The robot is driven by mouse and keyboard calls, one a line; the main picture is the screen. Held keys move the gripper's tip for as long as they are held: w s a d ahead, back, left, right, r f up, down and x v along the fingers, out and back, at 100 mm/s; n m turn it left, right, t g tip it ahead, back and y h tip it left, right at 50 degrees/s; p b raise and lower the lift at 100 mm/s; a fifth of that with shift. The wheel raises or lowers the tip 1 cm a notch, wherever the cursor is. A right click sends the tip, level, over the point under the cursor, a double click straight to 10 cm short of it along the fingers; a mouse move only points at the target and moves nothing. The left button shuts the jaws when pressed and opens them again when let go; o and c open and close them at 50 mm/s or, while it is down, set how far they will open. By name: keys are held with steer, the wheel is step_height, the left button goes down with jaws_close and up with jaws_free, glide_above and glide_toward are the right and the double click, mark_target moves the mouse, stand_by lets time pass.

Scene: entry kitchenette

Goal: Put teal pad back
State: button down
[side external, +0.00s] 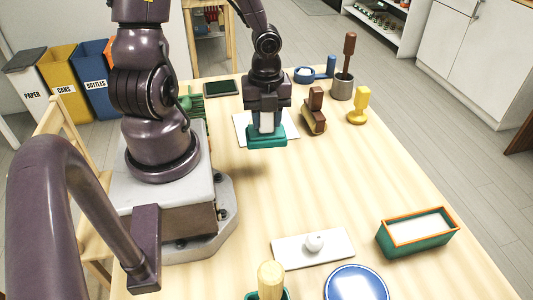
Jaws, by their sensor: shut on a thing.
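My gripper (267,122) is pointed down over the far middle of the table, shut on a teal pad (266,138). The pad is a blocky teal piece with a wider bottom, and the fingers hide much of its upper part. It overlaps a white sheet (243,128) on the table in this view. I cannot tell whether the pad touches the sheet or hangs just above it. A teal box with an orange rim (418,235) and a white inside stands at the near right.
Right of my gripper are a brown stamp-like block (315,115), a yellow piece (358,106) and a grey cup (342,88) with a brown handle. A white board (290,250) with a round knob and a blue plate (356,285) lie in front. The table's middle is clear.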

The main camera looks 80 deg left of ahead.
steer(key=shift+f, duration=4.15)
steer(key=shift+f, duration=0.3)
steer(key=c, duration=0.7)
jaws_free()
steer(key=shift+c, duration=0.2)
steer(key=shift+r, duration=0.1)
